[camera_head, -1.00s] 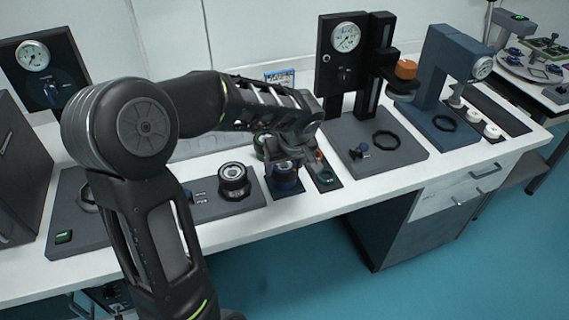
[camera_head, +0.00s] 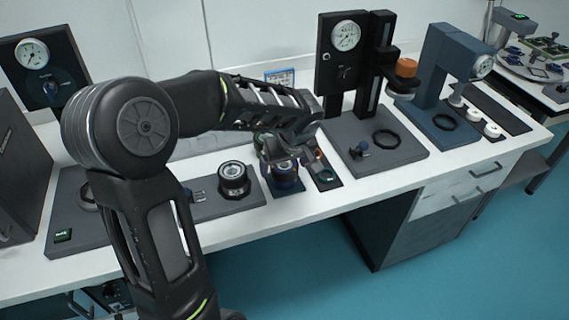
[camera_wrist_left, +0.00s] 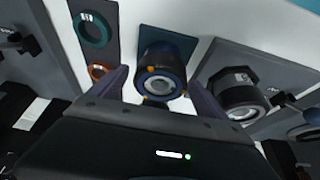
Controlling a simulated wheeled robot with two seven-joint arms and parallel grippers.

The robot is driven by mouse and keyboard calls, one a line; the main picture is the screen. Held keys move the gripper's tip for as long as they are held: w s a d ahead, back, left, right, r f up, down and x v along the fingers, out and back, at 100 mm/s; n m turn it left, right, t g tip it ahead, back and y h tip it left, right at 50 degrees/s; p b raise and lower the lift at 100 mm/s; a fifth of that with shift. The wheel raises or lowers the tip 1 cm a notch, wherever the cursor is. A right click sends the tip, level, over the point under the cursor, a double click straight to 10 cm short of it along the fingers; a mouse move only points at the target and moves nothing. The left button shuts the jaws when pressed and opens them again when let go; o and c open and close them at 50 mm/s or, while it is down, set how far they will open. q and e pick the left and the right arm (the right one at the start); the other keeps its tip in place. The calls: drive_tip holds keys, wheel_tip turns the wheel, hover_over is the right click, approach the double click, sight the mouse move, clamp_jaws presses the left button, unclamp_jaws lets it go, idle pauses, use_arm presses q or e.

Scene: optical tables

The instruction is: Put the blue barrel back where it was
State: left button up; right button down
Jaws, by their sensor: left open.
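The blue barrel (camera_head: 286,177) is a dark cylinder with a blue ring and a lens-like top. It stands upright on a dark blue pad (camera_head: 269,182) on the bench. In the left wrist view the barrel (camera_wrist_left: 161,75) shows small orange marks on its rim, with the pad (camera_wrist_left: 168,36) under it. My left gripper (camera_head: 300,164) is open just above the barrel. In the left wrist view its two fingers (camera_wrist_left: 157,98) are on either side of the barrel, with a gap visible on the right. My right gripper is not in view.
A black lens barrel (camera_head: 234,178) stands on a grey plate to the left. A dark strip with a green ring (camera_wrist_left: 92,29) and an orange ring (camera_wrist_left: 99,72) lies beside the pad. A gauge press (camera_head: 345,80) stands behind right. The bench's front edge is close.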

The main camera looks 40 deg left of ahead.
use_arm(q)
drive_tip(key=v, duration=1.2)
drive_tip(key=shift+b, duration=0.35)
